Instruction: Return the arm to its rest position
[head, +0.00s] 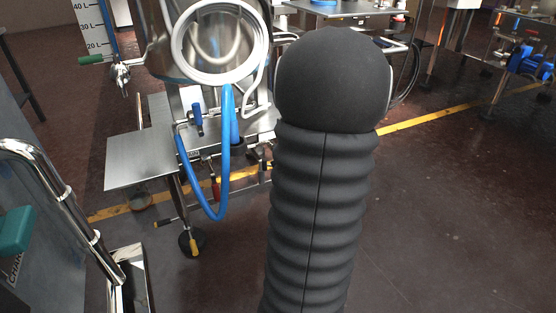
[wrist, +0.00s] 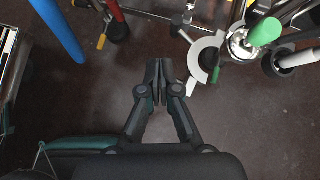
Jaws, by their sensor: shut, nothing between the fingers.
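My gripper (wrist: 161,72) shows in the wrist view, pointing away from the camera with its two fingertips together and nothing between them. Below the fingertips lies bare dark floor. In the head view my own black ribbed arm cover fills the middle, and the gripper is not visible there.
A filling machine with a steel vessel (head: 158,45) and a steel side shelf (head: 140,160) stands at the left. A blue hose (head: 222,190) hangs from it. A chrome rail (head: 60,190) is at far left. A green-handled valve (wrist: 265,32) is near the gripper. Floor at right is clear.

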